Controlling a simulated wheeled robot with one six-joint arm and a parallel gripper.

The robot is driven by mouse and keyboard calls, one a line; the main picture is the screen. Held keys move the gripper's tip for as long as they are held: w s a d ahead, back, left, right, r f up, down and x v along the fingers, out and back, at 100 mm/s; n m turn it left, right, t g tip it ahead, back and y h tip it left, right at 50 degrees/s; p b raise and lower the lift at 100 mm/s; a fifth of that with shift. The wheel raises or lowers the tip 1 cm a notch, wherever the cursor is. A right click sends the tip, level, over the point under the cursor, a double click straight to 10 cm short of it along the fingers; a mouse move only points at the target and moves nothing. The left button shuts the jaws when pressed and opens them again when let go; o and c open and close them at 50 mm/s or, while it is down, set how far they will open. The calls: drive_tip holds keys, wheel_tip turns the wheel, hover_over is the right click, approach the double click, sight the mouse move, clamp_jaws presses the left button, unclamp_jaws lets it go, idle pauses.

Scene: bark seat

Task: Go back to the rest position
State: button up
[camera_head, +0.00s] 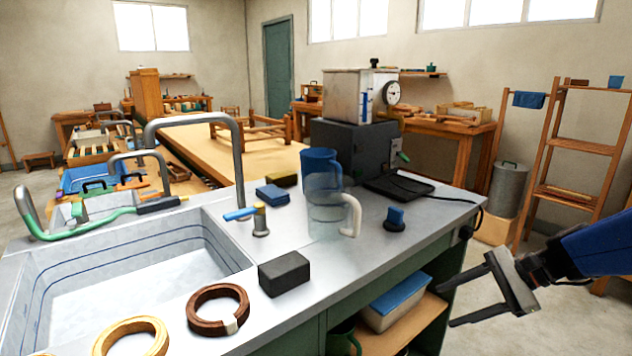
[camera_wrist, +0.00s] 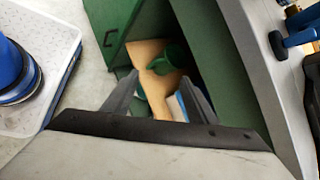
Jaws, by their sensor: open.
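My gripper (camera_head: 468,298) is at the right in the head view, beside the right end of the metal counter (camera_head: 412,222). Its two fingers are spread apart with nothing between them. In the wrist view my gripper (camera_wrist: 160,97) points at the open green cabinet under the counter. Inside that cabinet a green jug-like vessel (camera_wrist: 168,60) stands on a wooden shelf (camera_wrist: 148,50). A blue-lidded box (camera_head: 394,300) is on the same shelf in the head view. The fingers look apart from all of these.
The counter holds a clear pitcher (camera_head: 325,215), a blue container (camera_head: 320,165), a dark block (camera_head: 284,273), rings (camera_head: 218,310) and a sink (camera_head: 130,270). A wooden ladder shelf (camera_head: 575,150) stands behind my arm.

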drive_tip(key=s+a+n+t+h, duration=0.1)
drive_tip(key=s+n+h, duration=0.8)
drive_tip(key=s+n, duration=0.6)
drive_tip(key=shift+s+a+t, duration=0.3)
drive_tip(key=shift+a, duration=0.05)
drive_tip(key=shift+f, duration=0.1)
idle(1.0)
